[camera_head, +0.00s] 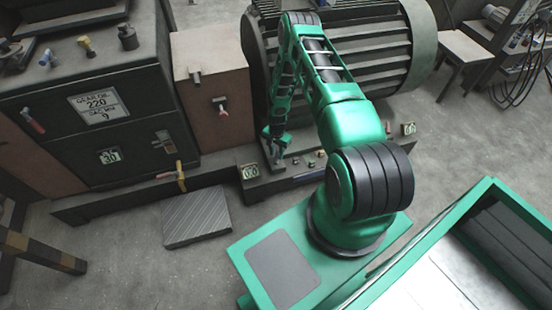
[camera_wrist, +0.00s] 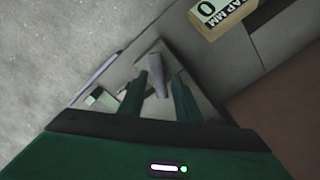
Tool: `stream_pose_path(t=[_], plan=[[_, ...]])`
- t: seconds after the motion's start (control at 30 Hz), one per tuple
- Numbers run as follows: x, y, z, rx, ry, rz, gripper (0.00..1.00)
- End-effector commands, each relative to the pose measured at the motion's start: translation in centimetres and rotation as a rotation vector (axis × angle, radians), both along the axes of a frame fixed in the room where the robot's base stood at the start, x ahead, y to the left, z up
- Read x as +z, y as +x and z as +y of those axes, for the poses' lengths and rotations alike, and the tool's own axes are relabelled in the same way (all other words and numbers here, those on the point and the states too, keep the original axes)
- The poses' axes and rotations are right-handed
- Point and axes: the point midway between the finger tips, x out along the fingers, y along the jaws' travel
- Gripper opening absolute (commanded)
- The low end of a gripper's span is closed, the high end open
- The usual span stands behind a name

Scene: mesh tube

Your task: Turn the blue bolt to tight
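A grey-blue peg-like piece (camera_wrist: 157,80) stands out between my fingers in the wrist view. It may be the blue bolt, but its colour is dull in the shade and I cannot be sure. My gripper (camera_wrist: 160,76) has its two dark green fingers apart, one on each side of this piece, with a visible gap on both sides. In the head view my gripper (camera_head: 276,157) is low over the machine's base ledge, beside the left number tag (camera_head: 249,171). The bolt is not clear there, and I cannot read its tightness.
A tag reading "GAP MM 0" (camera_wrist: 218,15) lies near my gripper in the wrist view. Several small fittings (camera_head: 310,164) sit along the ledge, with another tag (camera_head: 408,129) at its right end. The large ribbed motor (camera_head: 390,45) rises behind. A grey floor plate (camera_head: 196,218) lies in front.

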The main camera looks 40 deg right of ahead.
Motion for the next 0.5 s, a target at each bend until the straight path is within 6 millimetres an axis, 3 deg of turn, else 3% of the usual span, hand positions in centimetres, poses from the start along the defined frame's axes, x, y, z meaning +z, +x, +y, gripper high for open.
stream_pose_path(t=[0.2, 0.5], plan=[[3.7, 0.1, 0.0, -0.001, 0.000, -0.001, 0.31], [5.7, 0.1, 0.0, -0.001, 0.001, 0.000, 0.31]])
